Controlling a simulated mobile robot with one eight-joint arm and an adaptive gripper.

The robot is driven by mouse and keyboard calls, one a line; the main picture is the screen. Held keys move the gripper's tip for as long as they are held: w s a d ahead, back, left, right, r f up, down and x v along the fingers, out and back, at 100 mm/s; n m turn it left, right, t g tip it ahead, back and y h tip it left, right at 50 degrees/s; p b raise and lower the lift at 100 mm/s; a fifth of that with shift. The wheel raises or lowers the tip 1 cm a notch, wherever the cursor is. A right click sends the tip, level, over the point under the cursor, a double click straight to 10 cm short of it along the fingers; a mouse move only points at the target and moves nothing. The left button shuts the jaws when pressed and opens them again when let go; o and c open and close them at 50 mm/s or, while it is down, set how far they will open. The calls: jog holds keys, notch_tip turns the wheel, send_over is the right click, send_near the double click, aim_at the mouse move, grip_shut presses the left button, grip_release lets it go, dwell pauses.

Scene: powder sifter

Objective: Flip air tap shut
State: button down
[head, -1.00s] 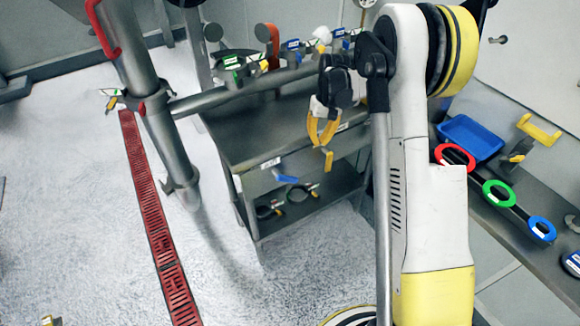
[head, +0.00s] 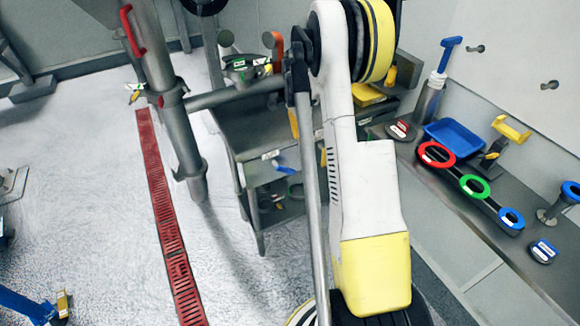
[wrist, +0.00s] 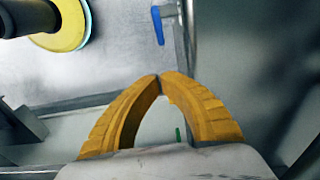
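A small blue lever (head: 285,169), which looks like the air tap's handle, shows on the near side of the grey cart, left of my arm. A blue lever (wrist: 157,25) also shows at the top middle of the wrist view, beyond my fingertips and apart from them. I cannot tell for sure whether it is open or shut. My gripper (wrist: 160,77) has its orange-yellow fingers meeting at the tips, with nothing visible between them. In the head view my arm hides most of my gripper and part of the cart.
A steel pipe post (head: 172,110) with a red handle stands left of the cart (head: 235,140). A red floor grate (head: 165,210) runs along open floor. At right, a bench holds a blue tray (head: 455,138) and red, green and blue rings. A yellow disc (wrist: 70,28) is at the wrist view's upper left.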

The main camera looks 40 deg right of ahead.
aim_at(283, 167)
jog(key=shift+w+a+f+b, duration=0.1)
jog(key=shift+a+f+b, duration=0.45)
jog(key=shift+f, duration=1.6)
jog(key=shift+w+a+f+b, duration=0.1)
jog(key=shift+f+b, duration=1)
jog(key=shift+f, duration=1.1)
jog(key=shift+w+a+f+b, duration=0.1)
jog(key=shift+a+f+b, duration=0.45)
jog(key=shift+f, duration=1.6)
jog(key=shift+d, duration=0.25)
jog(key=shift+b, duration=0.3)
jog(key=shift+a+f+b, duration=0.15)
jog(key=shift+f+b, duration=0.5)
jog(key=shift+f, duration=0.15)
